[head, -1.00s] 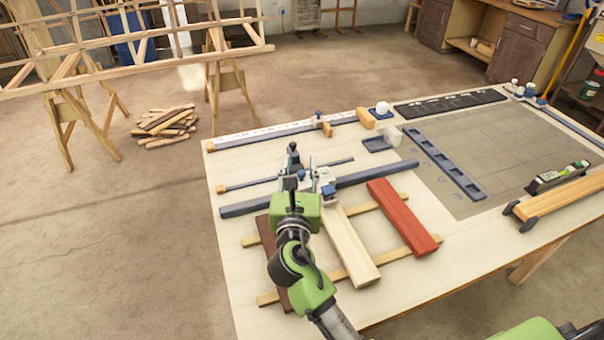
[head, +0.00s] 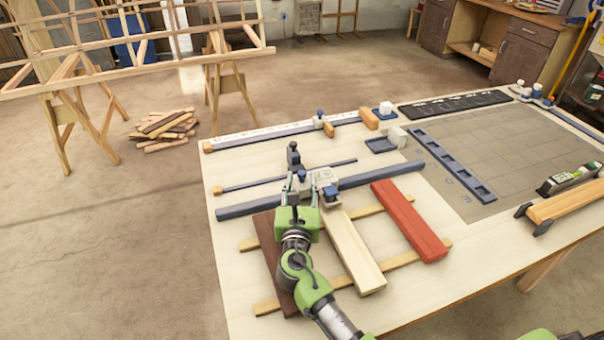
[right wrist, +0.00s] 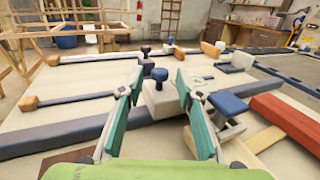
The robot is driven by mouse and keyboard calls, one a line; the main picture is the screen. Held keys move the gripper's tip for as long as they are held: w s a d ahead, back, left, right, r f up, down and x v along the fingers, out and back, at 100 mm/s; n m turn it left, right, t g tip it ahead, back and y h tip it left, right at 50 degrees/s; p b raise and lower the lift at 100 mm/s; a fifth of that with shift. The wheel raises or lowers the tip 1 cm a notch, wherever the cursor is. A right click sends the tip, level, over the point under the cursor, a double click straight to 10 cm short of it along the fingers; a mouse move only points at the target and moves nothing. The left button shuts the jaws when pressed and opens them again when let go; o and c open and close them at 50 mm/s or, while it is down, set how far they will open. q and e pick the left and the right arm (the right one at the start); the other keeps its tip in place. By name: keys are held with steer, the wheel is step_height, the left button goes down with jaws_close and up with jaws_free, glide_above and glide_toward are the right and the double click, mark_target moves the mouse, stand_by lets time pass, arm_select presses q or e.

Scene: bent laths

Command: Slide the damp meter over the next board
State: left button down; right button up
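The damp meter (head: 324,178) is a pale carriage with blue knobs, sitting on a long dark blue rail (head: 385,175). Its blue foot (right wrist: 228,104) is at the far end of the pale board (head: 352,250). The dark brown board (head: 270,245) lies left of it, partly behind my arm, and the red board (head: 409,220) lies right. My right gripper (right wrist: 159,78) is open, its teal-padded fingers on either side of the carriage's knobbed block (right wrist: 160,100). I cannot tell whether they touch it. My left gripper is not in view.
The boards lie across two thin laths (head: 400,261). A thinner rod (head: 290,175) and a scale rail (head: 265,135) lie behind. A slotted dark strip (head: 450,165) and a grey grid mat (head: 500,150) are right; a level (head: 568,180) is far right.

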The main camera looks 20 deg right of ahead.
mark_target(301, 176)
steer(key=shift+x, duration=1.7)
jaws_close()
